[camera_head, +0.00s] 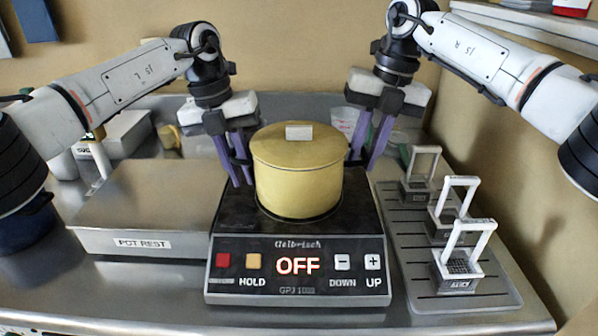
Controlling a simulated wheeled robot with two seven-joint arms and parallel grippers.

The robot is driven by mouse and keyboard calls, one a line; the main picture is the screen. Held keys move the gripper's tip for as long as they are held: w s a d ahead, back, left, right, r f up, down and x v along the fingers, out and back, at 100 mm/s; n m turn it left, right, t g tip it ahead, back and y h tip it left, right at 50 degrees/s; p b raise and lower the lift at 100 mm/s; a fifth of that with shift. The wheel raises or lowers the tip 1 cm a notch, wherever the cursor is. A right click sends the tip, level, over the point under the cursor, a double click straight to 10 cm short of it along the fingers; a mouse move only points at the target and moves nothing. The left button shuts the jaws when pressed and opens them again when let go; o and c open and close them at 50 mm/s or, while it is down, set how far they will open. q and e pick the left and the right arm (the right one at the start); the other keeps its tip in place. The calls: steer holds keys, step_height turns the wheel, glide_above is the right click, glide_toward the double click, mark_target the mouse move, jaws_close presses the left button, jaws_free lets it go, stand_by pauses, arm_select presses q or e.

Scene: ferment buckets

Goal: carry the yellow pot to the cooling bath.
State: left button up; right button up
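The yellow pot (299,180) stands upright, lidded, on a black hot plate (296,262) whose display reads OFF. A pale knob sits on its lid. My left gripper (241,168) points down at the pot's left side, its purple fingers close to the wall. My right gripper (364,152) points down at the pot's right side in the same way. The fingers hide the places where side handles would be, so I cannot tell whether either gripper is closed on one. I cannot make out a cooling bath in this view.
A steel box labelled POT REST (150,205) stands left of the hot plate, its top clear. A grey tray (420,290) on the right holds several small white-handled baskets. A dark blue round container (22,235) shows partly at the far left. A wall closes off the back.

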jaws_close()
steer(key=shift+r, duration=0.2)
stand_by(1.3)
